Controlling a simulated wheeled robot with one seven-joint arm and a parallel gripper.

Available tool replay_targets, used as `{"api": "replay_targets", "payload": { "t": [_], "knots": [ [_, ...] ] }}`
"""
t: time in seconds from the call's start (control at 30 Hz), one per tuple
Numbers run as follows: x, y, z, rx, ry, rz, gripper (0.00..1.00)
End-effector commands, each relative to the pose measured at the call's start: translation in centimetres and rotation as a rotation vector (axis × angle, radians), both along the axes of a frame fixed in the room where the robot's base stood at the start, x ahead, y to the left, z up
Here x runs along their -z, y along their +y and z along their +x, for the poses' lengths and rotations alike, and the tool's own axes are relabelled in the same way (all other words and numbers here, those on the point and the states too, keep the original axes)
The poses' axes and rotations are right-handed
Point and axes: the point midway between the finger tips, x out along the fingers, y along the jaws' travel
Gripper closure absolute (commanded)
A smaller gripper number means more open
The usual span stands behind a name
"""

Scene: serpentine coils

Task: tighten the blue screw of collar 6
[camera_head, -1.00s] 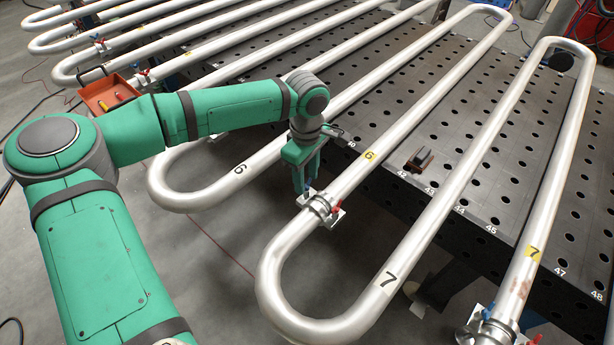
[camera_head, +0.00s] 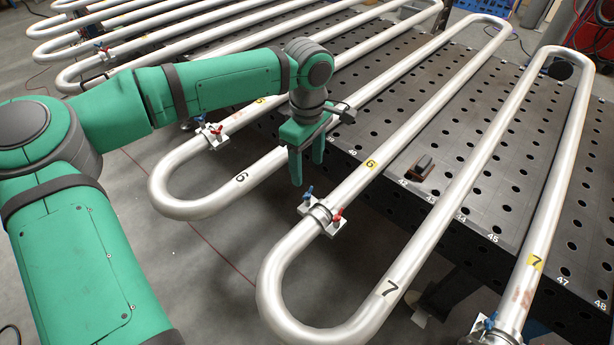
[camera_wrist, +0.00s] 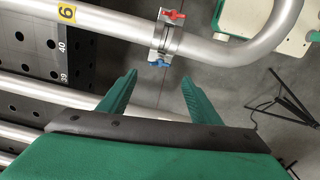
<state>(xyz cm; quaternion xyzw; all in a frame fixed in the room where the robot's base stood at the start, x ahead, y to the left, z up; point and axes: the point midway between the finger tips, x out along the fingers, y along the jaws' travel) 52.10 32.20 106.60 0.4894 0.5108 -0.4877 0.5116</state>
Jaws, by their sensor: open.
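Collar 6 (camera_head: 320,213) is a metal clamp around the silver tube bearing the yellow 6 tag (camera_head: 370,163), just before the tube's near bend. Its blue screw (camera_head: 308,192) stands on the left side and its red screw (camera_head: 337,215) on the right. My gripper (camera_head: 306,168) is open and empty, above and behind the blue screw and apart from it. In the wrist view the collar (camera_wrist: 165,38) lies beyond my open fingers (camera_wrist: 158,79). The blue screw (camera_wrist: 160,63) faces the gap between them, and the red screw (camera_wrist: 172,14) is on the far side.
Long silver tubes run side by side over a dark perforated table (camera_head: 480,190). A dark block (camera_head: 423,165) lies on it, right of the collar's tube. Another collar (camera_head: 214,136) is at the left, near my arm. The tube bends overhang open floor.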

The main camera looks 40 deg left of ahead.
Motion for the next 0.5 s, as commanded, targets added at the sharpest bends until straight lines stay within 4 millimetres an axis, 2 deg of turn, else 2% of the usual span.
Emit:
{"api": "replay_targets", "payload": {
  "t": [0.2,0.5],
  "knots": [
    [-2.4,0.0,0.0,0.002,-0.001,0.001,0.42],
    [-2.8,0.0,0.0,0.001,0.000,0.000,0.42]
  ]
}}
